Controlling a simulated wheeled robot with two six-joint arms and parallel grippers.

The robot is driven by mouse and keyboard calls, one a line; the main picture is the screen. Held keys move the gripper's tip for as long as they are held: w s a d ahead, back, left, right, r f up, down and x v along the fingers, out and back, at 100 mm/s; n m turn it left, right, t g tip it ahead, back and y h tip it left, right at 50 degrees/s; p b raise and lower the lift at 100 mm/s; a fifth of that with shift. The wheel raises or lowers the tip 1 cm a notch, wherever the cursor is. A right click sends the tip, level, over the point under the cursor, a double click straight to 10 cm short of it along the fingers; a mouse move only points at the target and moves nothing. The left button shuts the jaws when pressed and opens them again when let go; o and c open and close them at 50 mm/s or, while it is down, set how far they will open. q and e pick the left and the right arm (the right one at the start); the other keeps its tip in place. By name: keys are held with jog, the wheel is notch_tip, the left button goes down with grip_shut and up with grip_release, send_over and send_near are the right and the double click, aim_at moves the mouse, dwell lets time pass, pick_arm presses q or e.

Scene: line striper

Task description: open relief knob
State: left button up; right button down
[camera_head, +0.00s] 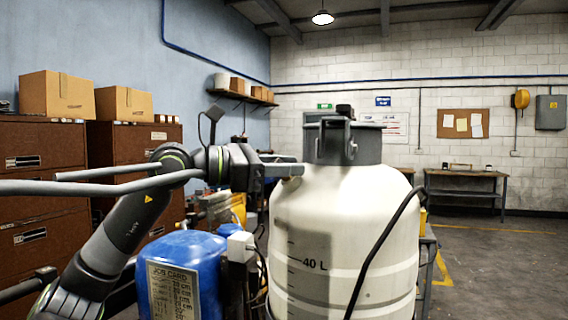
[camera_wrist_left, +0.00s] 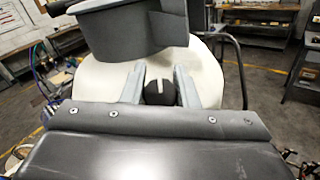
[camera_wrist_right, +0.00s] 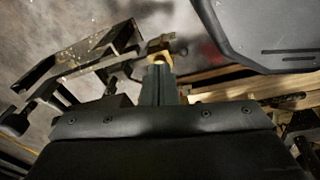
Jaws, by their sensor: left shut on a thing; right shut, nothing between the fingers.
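The relief knob (camera_wrist_left: 160,94), dark and round with a pale line across it, sits on the shoulder of the white tank (camera_head: 330,215), below the grey collar. My left gripper (camera_wrist_left: 160,80) is shut on the knob, one finger on each side. In the head view the left gripper (camera_head: 290,169) reaches the tank's upper left side, just below the collar; the knob is mostly hidden there. My right gripper (camera_wrist_right: 160,74) is shut and empty in the right wrist view, low and away from the tank. It is not seen in the head view.
A blue tank (camera_head: 182,272) with a job card stands left of the white tank. A black hose (camera_head: 385,240) runs down the white tank's right side. Brown cabinets (camera_head: 40,180) stand at the left. The floor at the right is open.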

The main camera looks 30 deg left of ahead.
pick_arm(q)
jog(key=m+g+h+p, duration=0.1)
jog(key=m, duration=0.1)
jog(key=m+g+h, duration=0.1)
jog(key=m+g, duration=0.1)
jog(key=shift+s+d+r+m+p, duration=0.1)
jog(key=shift+d+m+p, duration=0.05)
jog(key=shift+m+p, duration=0.25)
jog(key=m+g+p, duration=0.2)
jog(key=m+g, duration=0.1)
jog(key=m, duration=0.1)
jog(key=shift+s+p, duration=0.1)
jog(key=shift+p, duration=0.3)
jog(key=m+g+p, duration=0.2)
jog(key=m, duration=0.1)
jog(key=m+g+p, duration=0.1)
jog(key=m+p, duration=0.1)
jog(key=shift+s+d+f, duration=0.1)
jog(key=shift+s+f, duration=0.1)
jog(key=shift+f, duration=0.05)
jog(key=m+g+p, duration=0.1)
jog(key=m+y+p, duration=0.1)
jog(key=shift+s+f+m+g+y, duration=0.1)
jog(key=shift+f+m+g+y, duration=0.2)
jog(key=shift+g, duration=0.1)
jog(key=shift+f+m+g+y+p, duration=0.1)
jog(key=shift+m+g+y+p, duration=0.2)
jog(key=shift+m, duration=0.1)
jog(key=shift+f, duration=0.1)
jog(key=o, duration=1)
